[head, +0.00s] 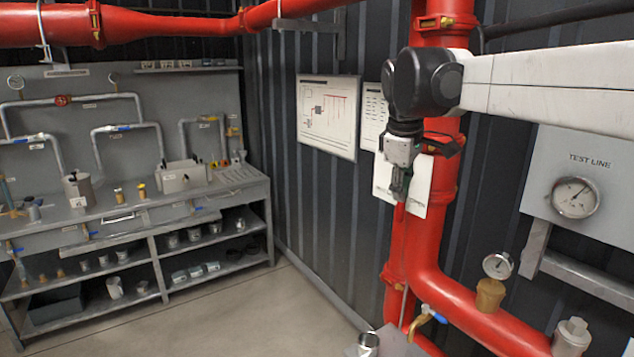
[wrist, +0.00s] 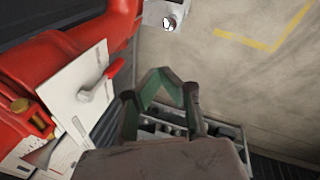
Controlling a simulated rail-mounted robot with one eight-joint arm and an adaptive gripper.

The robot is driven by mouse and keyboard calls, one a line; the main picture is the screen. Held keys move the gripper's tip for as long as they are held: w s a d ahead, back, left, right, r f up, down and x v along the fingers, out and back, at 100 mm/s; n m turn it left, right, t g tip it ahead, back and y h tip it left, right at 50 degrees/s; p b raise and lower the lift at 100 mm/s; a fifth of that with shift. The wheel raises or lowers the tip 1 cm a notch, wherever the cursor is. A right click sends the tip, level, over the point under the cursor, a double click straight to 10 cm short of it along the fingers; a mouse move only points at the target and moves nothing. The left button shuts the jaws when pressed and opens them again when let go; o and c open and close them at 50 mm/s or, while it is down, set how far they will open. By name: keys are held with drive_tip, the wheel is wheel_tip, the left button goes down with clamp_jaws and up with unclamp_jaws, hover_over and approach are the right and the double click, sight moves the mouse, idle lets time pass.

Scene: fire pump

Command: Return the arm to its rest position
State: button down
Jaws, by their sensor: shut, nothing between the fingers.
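My gripper (head: 399,190) hangs fingers-down in front of the red vertical pipe (head: 450,150) in the head view. A white arm link comes in from the right edge, with a dark joint above the gripper. In the wrist view my gripper (wrist: 160,75) shows its green-grey fingers meeting at the tips, with nothing between them. It looks empty and above the floor. Whether it clears the pipe behind it by much, I cannot tell.
A grey workbench (head: 130,205) with fittings stands at the left. A test line panel (head: 585,180) with a gauge is at the right. Wall sheets (head: 328,115) hang behind the gripper. A small gauge (head: 497,266) sits on the lower red pipe. Floor (head: 290,315) between is clear.

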drive_tip(key=s+d+f+m+t+b, duration=0.1)
drive_tip(key=s+f+m, duration=0.4)
drive_tip(key=s+f, duration=0.6)
drive_tip(key=s+d+f+m+t+y+b, duration=0.1)
drive_tip(key=s+f+m+t+b, duration=0.2)
drive_tip(key=s+f, duration=0.7)
drive_tip(key=s+m, duration=0.2)
drive_tip(key=s, duration=0.6)
drive_tip(key=shift+f+m, duration=0.4)
drive_tip(key=shift+d, duration=0.1)
